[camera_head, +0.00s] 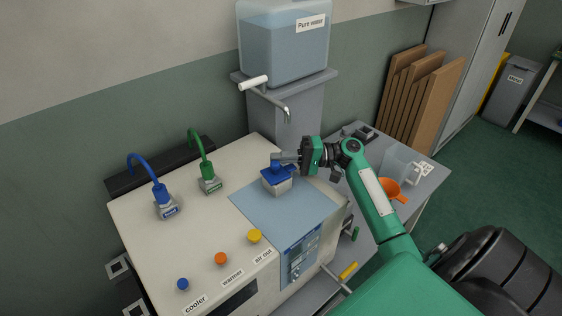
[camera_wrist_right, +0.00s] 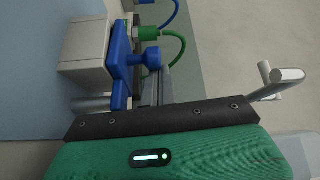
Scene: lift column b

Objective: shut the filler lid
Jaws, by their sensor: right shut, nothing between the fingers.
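The blue filler lid (camera_head: 277,173) sits on top of a small pale box-shaped filler neck (camera_head: 276,187) on the blue-grey panel of the machine. In the right wrist view the lid (camera_wrist_right: 121,58) is a flat blue plate with a round knob (camera_wrist_right: 151,58), lying close along the end of the pale neck (camera_wrist_right: 84,50). My right gripper (camera_head: 279,157) is shut and empty, with its fingertips at the lid's knob. Whether the fingers touch the lid I cannot tell. My left gripper is not in view.
A blue hose connector (camera_head: 164,203) and a green one (camera_head: 208,179) stand on the machine's left. A water tank (camera_head: 284,40) with a tap (camera_head: 286,113) is behind. An orange funnel (camera_head: 390,190) and a clear jug (camera_head: 397,165) are on the side table at right.

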